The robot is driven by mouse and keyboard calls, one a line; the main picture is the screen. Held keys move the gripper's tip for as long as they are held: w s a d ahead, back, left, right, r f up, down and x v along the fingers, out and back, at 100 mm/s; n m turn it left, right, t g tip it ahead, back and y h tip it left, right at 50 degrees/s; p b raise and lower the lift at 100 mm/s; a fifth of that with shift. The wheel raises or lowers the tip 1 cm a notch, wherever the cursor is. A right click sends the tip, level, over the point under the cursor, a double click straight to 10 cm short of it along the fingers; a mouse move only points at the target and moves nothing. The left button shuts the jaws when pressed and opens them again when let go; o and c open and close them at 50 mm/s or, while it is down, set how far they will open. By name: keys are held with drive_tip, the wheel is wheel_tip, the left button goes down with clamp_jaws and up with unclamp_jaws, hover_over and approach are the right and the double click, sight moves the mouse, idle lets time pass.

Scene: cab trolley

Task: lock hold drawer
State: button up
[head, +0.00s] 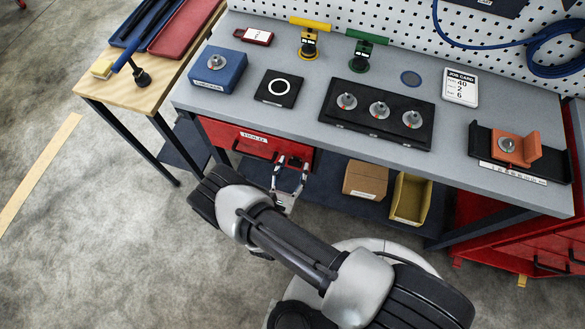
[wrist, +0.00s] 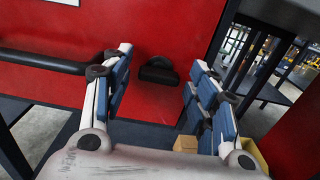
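The red drawer (head: 220,131) with a white label is under the left part of the grey bench, its front close under the top. In the wrist view the red drawer front (wrist: 150,25) fills the upper middle, with a black bar handle (wrist: 45,65) at left. A small black knob or latch (wrist: 158,73) is on the front to the right of the handle. My gripper (head: 293,161) is open and empty in front of the drawer's right end. In the wrist view its blue-padded fingers (wrist: 160,66) stand apart on either side of the knob, with no contact visible.
A cardboard box (head: 366,180) and a yellow bin (head: 410,199) sit on the lower shelf, right of my gripper. The bench top (head: 300,105) holds a blue box (head: 218,72) and a black tray with dials (head: 340,119). A wooden side table (head: 150,95) stands left.

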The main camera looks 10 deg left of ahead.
drive_tip(key=c, duration=0.9)
drive_tip(key=shift+o, duration=0.2)
drive_tip(key=shift+m, duration=0.4)
drive_tip(key=m, duration=0.8)
drive_tip(key=shift+d, duration=0.15)
drive_tip(key=m+p, duration=0.1)
drive_tip(key=m, duration=0.8)
drive_tip(key=shift+f, duration=0.2)
drive_tip(key=shift+m, duration=0.3)
